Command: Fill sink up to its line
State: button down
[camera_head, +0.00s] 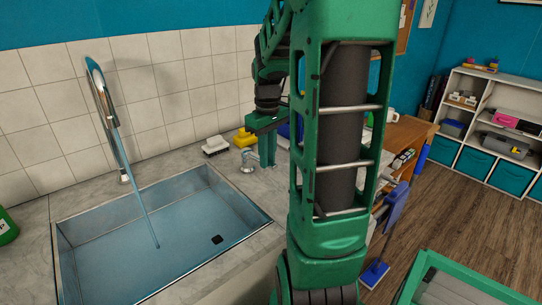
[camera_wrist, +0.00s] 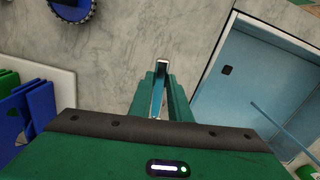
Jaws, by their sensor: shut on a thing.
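The sink (camera_head: 205,180) is a rectangular basin set in the countertop, and it also shows in the wrist view (camera_wrist: 236,30). The curved metal faucet (camera_head: 101,92) stands at its back left, and a stream of water (camera_head: 140,196) runs from it into the basin. A dark square drain (camera_head: 217,239) shows on the bluish floor. I cannot make out a fill line or the water depth. My gripper (camera_head: 267,163) points down right of the sink, beside a small metal tap handle (camera_head: 247,163). In the wrist view its fingers (camera_wrist: 161,95) are shut on the handle (camera_wrist: 161,66).
A white-bristled brush (camera_head: 215,146) and a yellow object (camera_head: 244,138) lie by the tiled wall. A green container (camera_head: 6,227) stands at the left edge. In the wrist view, a blue toothed object (camera_wrist: 72,12) and a blue-and-green rack (camera_wrist: 30,110) lie left of my gripper.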

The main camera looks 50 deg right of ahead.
jog(key=c, duration=1.6)
grip_release()
jog(key=shift+c, duration=0.2)
notch_tip(320, 180, up, 11)
jog(key=shift+w+f, duration=0.1)
jog(key=shift+f, duration=0.05)
